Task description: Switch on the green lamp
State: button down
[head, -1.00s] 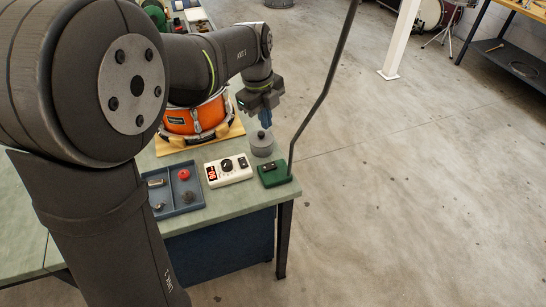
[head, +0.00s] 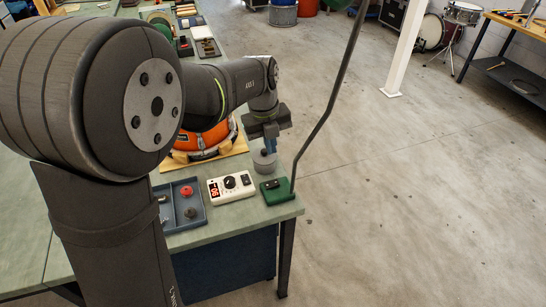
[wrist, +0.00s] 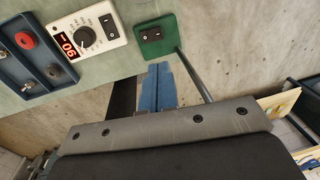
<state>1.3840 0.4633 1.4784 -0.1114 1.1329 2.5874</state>
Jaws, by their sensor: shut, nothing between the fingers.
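The green lamp has a green base (head: 277,195) at the bench's front right corner, with a small black switch (head: 272,184) on top. A dark bent pole rises from the base to a green shade (head: 338,4) at the top edge of the head view. In the wrist view the base (wrist: 164,47) and its two-part dark switch (wrist: 152,34) show above the fingertips. My gripper (head: 270,149) is shut and empty, its blue fingers above the bench just behind the base. The fingers also show in the wrist view (wrist: 158,72), apart from the switch. Whether the lamp is lit cannot be told.
A white box with a dial and red display (head: 222,193) stands left of the base. A blue tray (head: 177,217) with small parts is farther left.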

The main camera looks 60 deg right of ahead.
aim_at(277, 182)
jog(key=f, duration=0.8)
jog(key=s+d+f, duration=0.1)
jog(key=f, duration=0.3)
jog(key=shift+f, duration=0.35)
jog(key=shift+s+d+f, duration=0.15)
jog(key=shift+f, duration=0.05)
jog(key=shift+w+a+r, duration=0.3)
jog(key=shift+w+a, duration=0.3)
